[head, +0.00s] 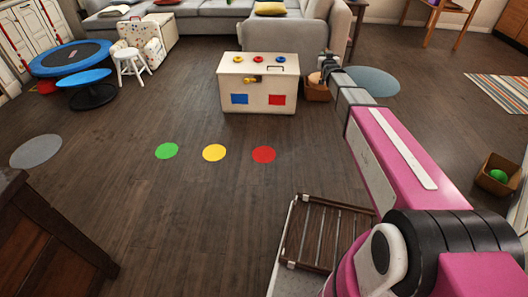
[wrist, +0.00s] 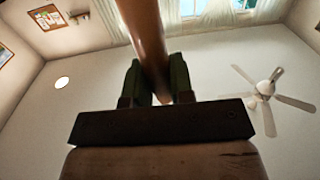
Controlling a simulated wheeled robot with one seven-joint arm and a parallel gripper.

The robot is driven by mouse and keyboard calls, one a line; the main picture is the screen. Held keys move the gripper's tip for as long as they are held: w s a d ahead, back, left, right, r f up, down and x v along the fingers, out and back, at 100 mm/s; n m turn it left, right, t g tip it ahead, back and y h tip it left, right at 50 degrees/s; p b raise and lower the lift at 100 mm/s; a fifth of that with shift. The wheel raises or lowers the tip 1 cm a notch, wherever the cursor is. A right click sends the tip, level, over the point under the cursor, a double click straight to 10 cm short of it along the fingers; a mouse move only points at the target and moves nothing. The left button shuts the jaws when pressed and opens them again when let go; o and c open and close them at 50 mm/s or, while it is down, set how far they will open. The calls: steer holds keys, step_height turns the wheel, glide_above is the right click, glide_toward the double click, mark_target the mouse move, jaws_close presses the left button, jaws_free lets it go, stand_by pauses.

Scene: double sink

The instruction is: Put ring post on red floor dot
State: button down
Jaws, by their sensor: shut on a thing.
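My gripper (head: 328,65) is at the far end of my outstretched arm, right of the white toy chest. In the wrist view my gripper (wrist: 155,82) has its two dark fingers shut on a brown rod-like post (wrist: 143,35), which I take to be the ring post. The post runs up out of the top of that view, so its whole shape is hidden. In the head view the post is too small to make out clearly. The red floor dot (head: 263,154) lies bare on the wood floor, well nearer than my gripper and to its left.
A yellow dot (head: 214,153) and a green dot (head: 166,151) lie left of the red one. The white toy chest (head: 258,92) stands behind them. A brown bin (head: 317,92) is beside the chest. A wooden rack (head: 325,232) stands in the foreground. Floor around the dots is clear.

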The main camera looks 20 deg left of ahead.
steer(key=a+f+n+y, duration=0.1)
steer(key=a+f+y, duration=0.1)
steer(key=a+f, duration=1)
steer(key=s+a+f+n+g+y, duration=0.15)
steer(key=s+a+f, duration=0.4)
steer(key=f, duration=0.75)
steer(key=s+a+f+n+g+y, duration=0.1)
steer(key=s+a+f+y, duration=0.15)
steer(key=a+f, duration=0.8)
steer(key=s+a+f+n+g+y, duration=0.15)
steer(key=s+a+f, duration=0.35)
steer(key=f, duration=0.9)
steer(key=w+d+f, duration=0.2)
steer(key=w+f, duration=0.9)
steer(key=shift+w+d, duration=0.2)
steer(key=shift+w, duration=0.15)
steer(key=shift+f, duration=0.3)
steer(key=c, duration=1)
jaws_free()
steer(key=shift+h, duration=0.25)
